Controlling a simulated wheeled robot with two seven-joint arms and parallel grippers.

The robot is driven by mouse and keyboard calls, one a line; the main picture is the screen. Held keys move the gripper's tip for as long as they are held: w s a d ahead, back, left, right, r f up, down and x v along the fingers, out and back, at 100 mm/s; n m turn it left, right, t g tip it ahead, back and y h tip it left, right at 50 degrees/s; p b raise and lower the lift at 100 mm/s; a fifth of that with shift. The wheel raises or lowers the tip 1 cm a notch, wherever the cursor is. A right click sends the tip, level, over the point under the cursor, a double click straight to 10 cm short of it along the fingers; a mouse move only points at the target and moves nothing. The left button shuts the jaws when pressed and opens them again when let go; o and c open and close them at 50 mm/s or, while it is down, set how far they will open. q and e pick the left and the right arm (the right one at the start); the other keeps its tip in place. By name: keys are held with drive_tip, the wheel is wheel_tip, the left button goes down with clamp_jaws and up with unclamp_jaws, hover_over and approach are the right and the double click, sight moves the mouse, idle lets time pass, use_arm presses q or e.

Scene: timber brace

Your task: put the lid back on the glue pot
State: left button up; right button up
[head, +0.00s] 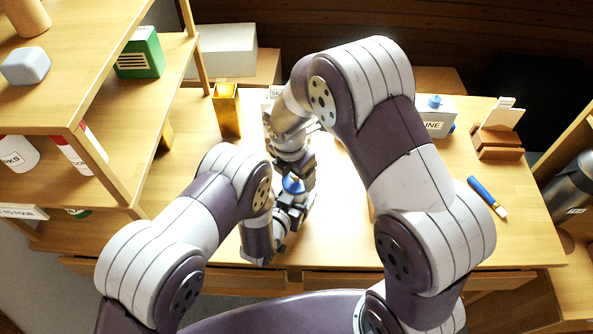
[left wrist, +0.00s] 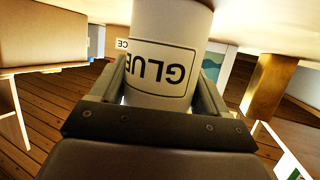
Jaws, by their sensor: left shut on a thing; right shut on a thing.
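The glue pot (left wrist: 165,50) is white with a GLUE label, upside down in the left wrist view. My left gripper (left wrist: 160,90) is shut around its sides; in the head view that gripper (head: 290,208) is low over the bench. A small blue lid (head: 292,185) shows just above it, at the tip of my right gripper (head: 296,172), which is shut on it. The arms hide most of the pot in the head view. I cannot tell whether the lid touches the pot's rim.
A brass-coloured square holder (head: 227,110) stands left of the arms. A blue-handled brush (head: 487,196) lies at the right, near a wooden block with a card (head: 498,140) and a white labelled box (head: 436,115). Shelves (head: 100,90) rise at the left.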

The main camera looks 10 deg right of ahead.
drive_tip(key=shift+f, duration=0.6)
drive_tip(key=o, duration=1)
drive_tip(key=shift+r, duration=0.1)
drive_tip(key=r, duration=0.4)
drive_tip(key=a+r, duration=0.1)
drive_tip(key=r, duration=0.2)
drive_tip(key=s+r, duration=0.1)
drive_tip(key=r, duration=0.3)
drive_tip(key=shift+a+r, duration=0.25)
drive_tip(key=shift+r, duration=0.1)
